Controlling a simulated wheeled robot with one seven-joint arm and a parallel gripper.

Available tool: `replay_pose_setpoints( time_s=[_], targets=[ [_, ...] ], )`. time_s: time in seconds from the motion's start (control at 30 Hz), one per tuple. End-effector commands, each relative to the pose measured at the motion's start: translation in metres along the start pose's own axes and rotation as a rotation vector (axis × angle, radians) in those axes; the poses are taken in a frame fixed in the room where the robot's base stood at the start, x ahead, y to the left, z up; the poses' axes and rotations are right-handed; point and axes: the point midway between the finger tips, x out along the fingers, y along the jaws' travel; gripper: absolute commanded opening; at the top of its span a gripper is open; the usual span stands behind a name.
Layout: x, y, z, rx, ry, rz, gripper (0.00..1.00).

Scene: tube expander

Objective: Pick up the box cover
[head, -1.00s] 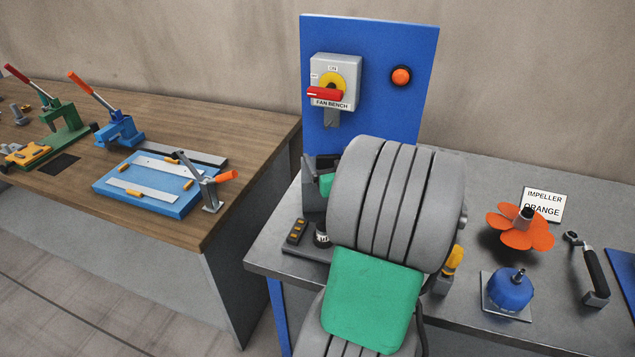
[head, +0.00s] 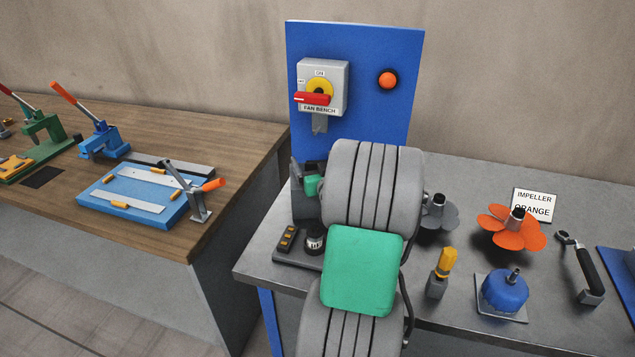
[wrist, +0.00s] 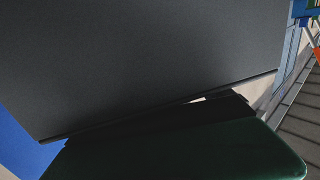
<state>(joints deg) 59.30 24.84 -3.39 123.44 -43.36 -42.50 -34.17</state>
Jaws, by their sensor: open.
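I cannot make out a box cover in either view. In the head view my grey ribbed arm with a green panel stands in front of the bench and hides part of it; my gripper and its fingers are hidden behind the arm. In the wrist view a broad dark grey surface (wrist: 140,60) fills most of the picture. A dark green rounded shape, perhaps part of my own arm, runs along the bottom. No fingertips show there, and nothing is seen held.
The grey bench (head: 455,325) carries a blue switch panel (head: 385,120), a grey impeller (head: 437,215), an orange impeller (head: 512,232), a yellow-handled piece (head: 441,272), a blue motor (head: 506,292) and a black-handled tool (head: 586,275). A wooden table (head: 235,180) with lever tools stands left.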

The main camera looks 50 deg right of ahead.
Motion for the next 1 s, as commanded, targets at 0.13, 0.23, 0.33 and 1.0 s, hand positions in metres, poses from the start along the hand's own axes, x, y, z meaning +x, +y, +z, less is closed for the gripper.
replay_pose_setpoints(
  time_s=[0.13, 0.23, 0.33, 1.0],
  targets=[
    [-0.0004, 0.0002, 0.0003, 0.000, 0.000, 0.000, 0.84],
    [-0.0005, 0.0002, 0.0002, -0.001, 0.000, 0.000, 0.76],
    [-0.0006, 0.0003, 0.0002, -0.001, 0.000, 0.000, 0.67],
    [-0.0007, 0.0002, 0.0002, -0.001, 0.000, 0.000, 0.13]
  ],
)
